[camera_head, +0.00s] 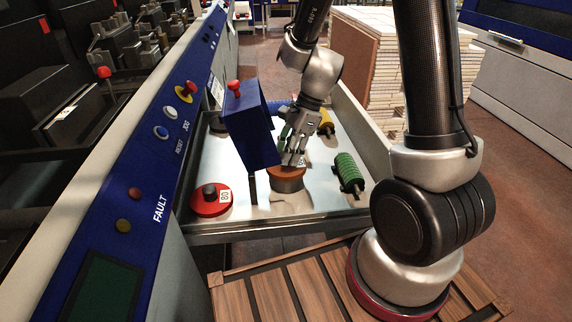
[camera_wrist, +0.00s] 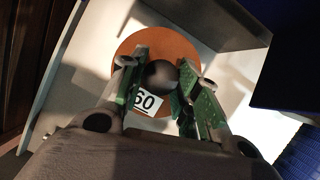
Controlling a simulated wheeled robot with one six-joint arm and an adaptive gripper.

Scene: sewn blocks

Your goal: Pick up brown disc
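The brown disc (camera_head: 287,171) is in the open tray in the head view, right of a blue box. In the wrist view the brown disc (camera_wrist: 178,46) is orange-brown, with a white label reading 60 and a dark round knob at its centre. My gripper (camera_head: 293,160) is directly over the disc, pointing down. The fingers hide part of the disc. I cannot tell whether it is clear of the tray floor.
The tray (camera_head: 238,228) also holds a red disc (camera_head: 211,208) with a black knob, a green ridged cylinder (camera_head: 348,173) and a yellow piece (camera_head: 326,124). The blue box (camera_head: 250,128) stands close left of my gripper. A control panel (camera_head: 150,160) lies along the left.

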